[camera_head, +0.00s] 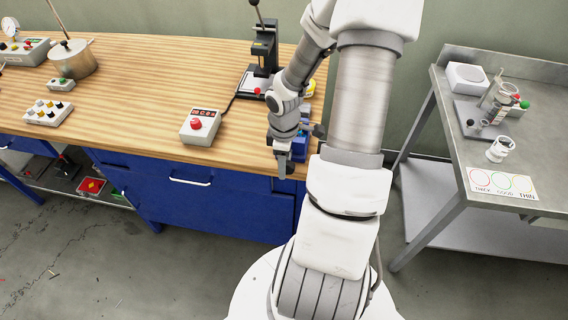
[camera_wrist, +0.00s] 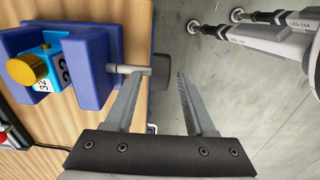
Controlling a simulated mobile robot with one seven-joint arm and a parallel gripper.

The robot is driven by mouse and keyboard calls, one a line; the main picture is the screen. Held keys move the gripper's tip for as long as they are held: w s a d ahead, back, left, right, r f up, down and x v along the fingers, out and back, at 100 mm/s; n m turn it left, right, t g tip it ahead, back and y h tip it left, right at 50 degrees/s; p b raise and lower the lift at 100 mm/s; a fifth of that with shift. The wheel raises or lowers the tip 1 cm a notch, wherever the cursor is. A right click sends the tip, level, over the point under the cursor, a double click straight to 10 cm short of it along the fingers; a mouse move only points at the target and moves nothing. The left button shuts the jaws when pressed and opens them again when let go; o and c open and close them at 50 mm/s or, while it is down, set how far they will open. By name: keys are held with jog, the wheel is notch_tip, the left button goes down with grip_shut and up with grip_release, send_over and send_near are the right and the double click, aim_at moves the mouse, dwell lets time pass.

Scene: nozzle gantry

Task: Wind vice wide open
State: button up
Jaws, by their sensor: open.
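The blue vice (camera_head: 300,147) sits at the right front edge of the wooden bench, partly hidden by my arm. In the wrist view the vice (camera_wrist: 92,68) shows two blue jaws, with a cyan block (camera_wrist: 48,52) bearing a gold knob and a number label between them. A grey screw rod (camera_wrist: 128,69) sticks out from the near jaw, with a dark end piece (camera_wrist: 158,72) past it. My gripper (camera_wrist: 161,80) is open, its fingertips on either side of this end piece. Whether they touch it is unclear. In the head view my gripper (camera_head: 282,168) points down beside the vice.
A control box with a red button (camera_head: 200,127) and a black press stand (camera_head: 265,50) are on the bench (camera_head: 140,75). A pot (camera_head: 72,60) and button boxes stand at left. A grey metal table (camera_head: 450,120) with cups is at right. Open floor lies before the bench.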

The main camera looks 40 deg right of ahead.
grip_shut()
dwell(0.4)
jog(key=shift+w+a+f+g+h+b, duration=0.1)
jog(key=shift+w+f+g+h+b, duration=0.2)
jog(key=shift+b, duration=0.4)
jog(key=shift+s+g+h+b, duration=0.1)
jog(key=shift+g+h+b, duration=0.5)
jog(key=shift+g+b, duration=0.2)
jog(key=shift+r, duration=0.2)
